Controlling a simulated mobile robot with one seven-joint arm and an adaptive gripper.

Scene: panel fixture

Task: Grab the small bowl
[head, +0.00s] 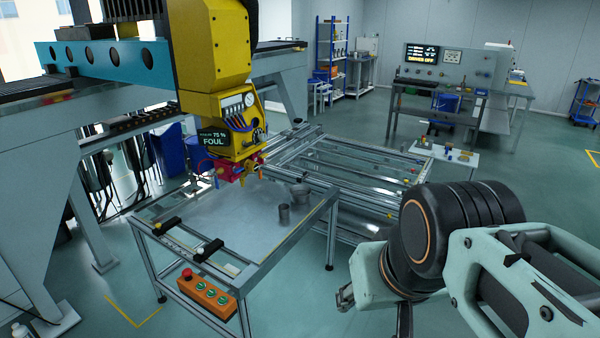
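I cannot make out a clear small bowl. Two small dark grey vessels stand on the metal-framed panel table: a cup-like one (283,213) near its right edge, and a wider, rounder one (300,190) just behind it. Either is too small to name surely. My gripper (346,297) shows only in part, below and left of my arm's dark wrist joint. It is off the table's right side, in front of and apart from both vessels. Most of its fingers are hidden by the arm.
A yellow machine head (215,60) hangs from a gantry over the table, its pink-red tool low above the panel. An orange button box (206,294) is on the table's front. A metal frame (345,165) stands behind. A small white table (445,156) bears several small items. Open floor lies right.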

